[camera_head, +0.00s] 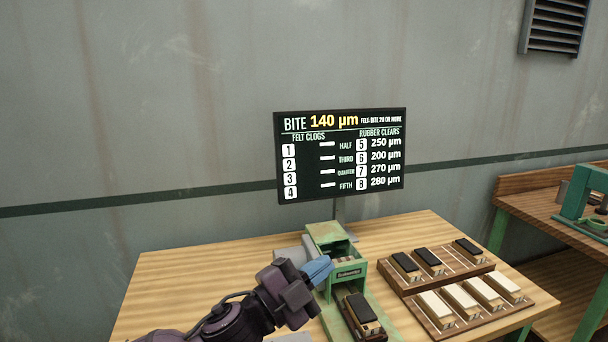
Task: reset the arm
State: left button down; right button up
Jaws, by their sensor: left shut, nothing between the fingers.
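My left arm comes in from the bottom, and my left gripper (319,269) is shut with nothing in it. Its blue fingertips are at the left side of the green machine (349,271); I cannot tell whether they touch it. A black-topped block (361,309) lies at the front of the machine, on its green base. My right gripper is not in view.
The wooden table (180,285) has free room at the left. At the right, a rack (440,274) holds black-topped blocks, and a nearer rack (470,317) holds several pale-topped blocks. A screen (340,155) reading "BITE 140 µm" stands behind. A second bench (545,190) is at the far right.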

pick_arm(q)
jog(key=a+f+n+t+y, duration=0.4)
jog(key=a+f+n+y, duration=0.95)
jog(key=a+f, duration=0.55)
jog(key=s+a+f+n+g+y, duration=0.2)
jog(key=s+a+f+n, duration=0.2)
jog(key=s+f, duration=0.4)
jog(key=s+a+f+n+g+y, duration=0.2)
jog(key=s+a+f, duration=0.5)
jog(key=s, duration=0.5)
notch_tip(320, 180, down, 2)
jog(key=shift+s+f+n, duration=0.1)
jog(key=shift+s+n, duration=0.05)
jog(key=shift+n, duration=0.7)
jog(key=shift+a, duration=0.1)
